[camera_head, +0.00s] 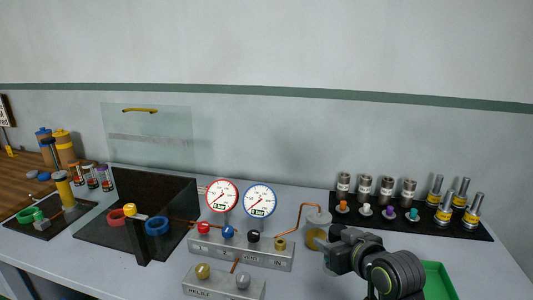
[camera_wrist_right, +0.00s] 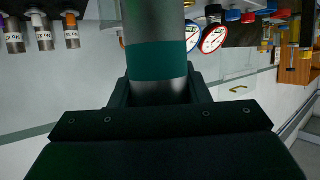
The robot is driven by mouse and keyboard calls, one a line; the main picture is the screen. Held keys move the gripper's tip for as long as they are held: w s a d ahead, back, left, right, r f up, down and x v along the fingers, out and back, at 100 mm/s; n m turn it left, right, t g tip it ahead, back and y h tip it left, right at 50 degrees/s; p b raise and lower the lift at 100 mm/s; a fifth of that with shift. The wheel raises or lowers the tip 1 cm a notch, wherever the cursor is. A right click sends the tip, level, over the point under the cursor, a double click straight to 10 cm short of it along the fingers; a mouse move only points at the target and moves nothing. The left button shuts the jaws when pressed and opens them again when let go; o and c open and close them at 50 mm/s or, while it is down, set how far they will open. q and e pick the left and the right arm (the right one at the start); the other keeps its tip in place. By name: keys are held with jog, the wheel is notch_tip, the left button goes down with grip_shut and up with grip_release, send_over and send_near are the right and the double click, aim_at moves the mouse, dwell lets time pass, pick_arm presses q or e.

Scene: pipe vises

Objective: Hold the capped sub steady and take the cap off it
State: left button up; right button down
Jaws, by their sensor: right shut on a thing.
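My right gripper (camera_head: 328,258) is low at the right of centre in the head view, in front of the bench fittings. In the right wrist view its dark jaws (camera_wrist_right: 160,92) are shut around a grey metal cylinder with a teal band (camera_wrist_right: 157,60). The cylinder's ends are out of frame or hidden, so I cannot tell whether it is the capped sub or where a cap sits. My left gripper does not show.
A black mat (camera_head: 455,226) at the right carries labelled grey cylinders, coloured plugs and yellow-banded fittings. A grey manifold (camera_head: 262,258) with two gauges stands at centre. A green tray (camera_head: 440,280) lies beside my right wrist. A black box (camera_head: 165,190) and clear panel stand left.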

jog(key=s+d+r+m+t+h, duration=0.1)
jog(key=s+d+r+m+h, duration=0.2)
jog(key=s+r, duration=0.3)
jog(key=shift+s+r+m+h, duration=0.3)
jog(key=shift+s+m+h, duration=0.1)
jog(key=shift+s+h, duration=0.3)
